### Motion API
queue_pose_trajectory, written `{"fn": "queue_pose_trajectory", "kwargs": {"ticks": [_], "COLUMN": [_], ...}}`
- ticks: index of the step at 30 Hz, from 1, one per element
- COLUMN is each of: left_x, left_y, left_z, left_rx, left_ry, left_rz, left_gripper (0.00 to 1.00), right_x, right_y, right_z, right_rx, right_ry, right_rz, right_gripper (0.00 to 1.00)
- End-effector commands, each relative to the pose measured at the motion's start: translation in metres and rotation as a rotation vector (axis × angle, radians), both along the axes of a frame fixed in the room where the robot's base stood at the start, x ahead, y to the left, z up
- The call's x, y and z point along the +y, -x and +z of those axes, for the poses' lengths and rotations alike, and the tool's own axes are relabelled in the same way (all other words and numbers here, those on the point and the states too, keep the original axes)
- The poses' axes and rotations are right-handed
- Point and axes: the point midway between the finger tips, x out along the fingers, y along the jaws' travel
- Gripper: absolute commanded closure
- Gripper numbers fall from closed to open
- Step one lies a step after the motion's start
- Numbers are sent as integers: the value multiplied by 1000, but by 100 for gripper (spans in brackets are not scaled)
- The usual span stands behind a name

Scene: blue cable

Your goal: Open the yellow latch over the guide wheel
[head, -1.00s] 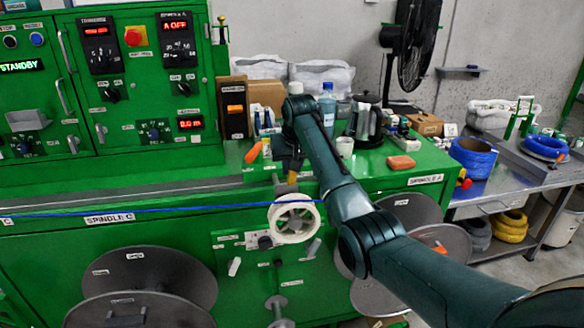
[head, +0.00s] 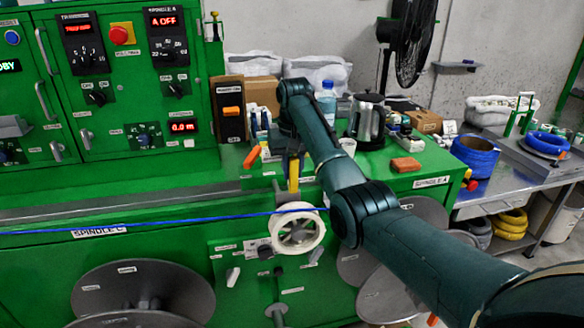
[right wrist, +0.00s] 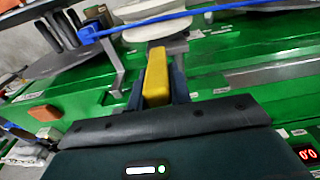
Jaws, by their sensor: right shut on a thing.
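The yellow latch (head: 293,175) stands roughly upright above the white guide wheel (head: 299,231) on the green machine's front. My right gripper (head: 292,160) comes down from above and is shut on the latch. In the right wrist view, the yellow latch (right wrist: 156,76) sits between the dark fingers of the right gripper (right wrist: 156,94), with the white wheel (right wrist: 158,30) beyond it. The blue cable (head: 165,222) runs from the left to the top of the wheel. My left gripper is not in view.
Large grey reels (head: 145,285) hang low on the machine's front. A kettle (head: 367,122), a blue bottle (head: 327,103) and an orange block (head: 406,164) stand on the green top behind and beside my right arm. A steel table (head: 520,165) with cable coils is at the right.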

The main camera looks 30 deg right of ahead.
Motion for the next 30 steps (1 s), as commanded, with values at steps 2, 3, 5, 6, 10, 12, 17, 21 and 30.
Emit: {"fn": "queue_pose_trajectory", "kwargs": {"ticks": [2, 3, 5, 6, 10, 12, 17, 21, 30], "left_x": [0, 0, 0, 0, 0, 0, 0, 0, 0], "left_y": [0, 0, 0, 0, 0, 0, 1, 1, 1], "left_z": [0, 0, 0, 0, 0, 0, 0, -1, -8], "left_rx": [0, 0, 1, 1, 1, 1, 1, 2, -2], "left_ry": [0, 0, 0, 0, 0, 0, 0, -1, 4], "left_rz": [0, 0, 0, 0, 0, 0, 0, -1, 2], "left_gripper": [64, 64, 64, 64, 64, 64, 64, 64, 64], "right_x": [0, 0, 0, 0, 0, 0, 0, 0, 1], "right_y": [0, 0, 0, 0, 0, 0, 0, 0, 3], "right_z": [0, -1, -1, -1, 0, 0, 0, 2, 53], "right_rx": [2, 3, 3, 3, 2, 2, 2, 0, -5], "right_ry": [-1, -2, -2, -2, 0, 0, 0, 0, 0], "right_rz": [0, 0, 0, 0, 0, 0, 0, 0, 0], "right_gripper": [100, 100, 78, 75, 65, 59, 58, 58, 58]}}
